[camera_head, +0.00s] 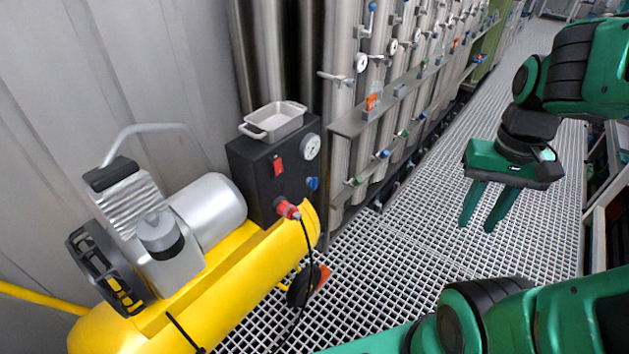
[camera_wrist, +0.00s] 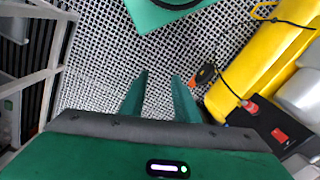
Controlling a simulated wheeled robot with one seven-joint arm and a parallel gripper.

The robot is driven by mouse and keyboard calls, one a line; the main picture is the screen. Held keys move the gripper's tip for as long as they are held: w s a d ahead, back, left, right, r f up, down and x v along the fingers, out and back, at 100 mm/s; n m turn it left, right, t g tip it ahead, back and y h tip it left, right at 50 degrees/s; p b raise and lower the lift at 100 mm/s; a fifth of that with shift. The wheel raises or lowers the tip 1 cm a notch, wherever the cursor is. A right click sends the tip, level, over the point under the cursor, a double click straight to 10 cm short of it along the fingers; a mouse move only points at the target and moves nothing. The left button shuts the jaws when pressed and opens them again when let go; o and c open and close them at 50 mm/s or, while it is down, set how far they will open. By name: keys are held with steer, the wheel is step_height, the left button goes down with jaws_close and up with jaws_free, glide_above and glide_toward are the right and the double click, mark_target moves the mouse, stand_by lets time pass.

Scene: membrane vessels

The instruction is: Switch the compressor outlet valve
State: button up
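The yellow compressor (camera_head: 215,292) stands at the left, with a black control box (camera_head: 262,165) at its right end. On the box are a red switch (camera_head: 277,166), a round gauge (camera_head: 311,147) and a small blue handle (camera_head: 312,184), which looks like the outlet valve. A red hose connector (camera_head: 287,208) sits below them. My gripper (camera_head: 477,224) hangs over the grating, well right of the compressor, fingers pointing down. In the wrist view, the fingers (camera_wrist: 159,76) are apart with nothing between them. The compressor and red switch (camera_wrist: 280,134) show at its right; I cannot make out the blue handle there.
A metal tray (camera_head: 273,121) rests on the control box. Vertical steel vessels with valves and gauges (camera_head: 361,63) line the wall behind. A black cable (camera_head: 307,265) hangs from the connector. Open grating (camera_head: 400,260) lies between the compressor and my gripper. Racks stand at the far right.

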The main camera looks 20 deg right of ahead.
steer(key=shift+w+d, duration=0.1)
steer(key=shift+d, duration=0.05)
steer(key=n+t+y, duration=1)
steer(key=n+t, duration=0.2)
steer(key=t, duration=0.3)
glide_toward(316, 184)
steer(key=x, duration=0.8)
steer(key=shift+w, duration=0.15)
